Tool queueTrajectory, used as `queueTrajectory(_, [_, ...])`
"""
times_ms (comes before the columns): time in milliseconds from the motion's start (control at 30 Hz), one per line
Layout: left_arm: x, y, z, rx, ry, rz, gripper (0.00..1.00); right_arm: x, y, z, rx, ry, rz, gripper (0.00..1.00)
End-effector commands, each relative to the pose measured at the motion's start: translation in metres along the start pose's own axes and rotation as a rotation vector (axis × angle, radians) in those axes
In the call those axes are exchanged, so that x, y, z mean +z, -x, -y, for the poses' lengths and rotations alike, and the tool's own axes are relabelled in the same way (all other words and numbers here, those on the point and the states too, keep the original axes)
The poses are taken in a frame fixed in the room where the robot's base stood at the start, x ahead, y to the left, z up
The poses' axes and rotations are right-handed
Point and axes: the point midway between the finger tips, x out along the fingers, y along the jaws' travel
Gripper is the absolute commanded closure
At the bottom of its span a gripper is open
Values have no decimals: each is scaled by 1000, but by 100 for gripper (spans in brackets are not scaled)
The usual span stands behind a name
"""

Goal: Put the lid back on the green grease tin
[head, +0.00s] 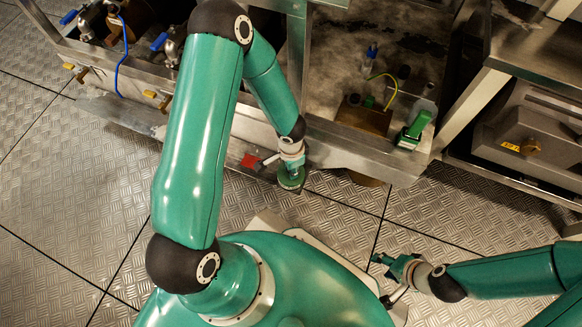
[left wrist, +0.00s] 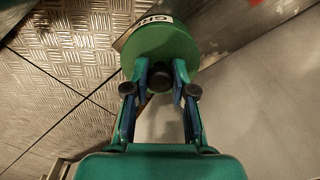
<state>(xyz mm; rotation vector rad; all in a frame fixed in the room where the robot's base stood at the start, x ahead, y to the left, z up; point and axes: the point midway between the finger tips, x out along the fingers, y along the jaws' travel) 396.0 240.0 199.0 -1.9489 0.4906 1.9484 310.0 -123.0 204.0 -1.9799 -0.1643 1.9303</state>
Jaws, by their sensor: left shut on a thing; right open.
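My left gripper (head: 290,165) is low in the middle of the head view, at the front edge of the steel bench. In the left wrist view its fingers (left wrist: 160,85) are shut on the dark knob of the round green lid (left wrist: 160,55). The lid also shows as a green disc (head: 291,180) in the head view. A white label (left wrist: 157,20) with dark letters peeks out beyond it. I cannot make out the tin apart from the lid, nor whether the two touch. My right gripper (head: 392,268) is open and empty over the floor at the lower right.
The steel bench edge (head: 345,155) runs behind the lid, with a red patch (head: 249,161) left of it. A green-topped item (head: 414,130) and a brass block (head: 362,116) with a yellow wire stand on the right. The checker-plate floor (head: 340,215) is clear between my grippers.

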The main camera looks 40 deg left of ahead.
Motion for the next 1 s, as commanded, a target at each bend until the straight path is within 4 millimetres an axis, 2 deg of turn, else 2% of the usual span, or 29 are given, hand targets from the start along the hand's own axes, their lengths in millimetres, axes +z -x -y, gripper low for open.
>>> queueTrajectory(1000, [0,0,0,0,0,0,99,0,-6,-2,0,0,0,50])
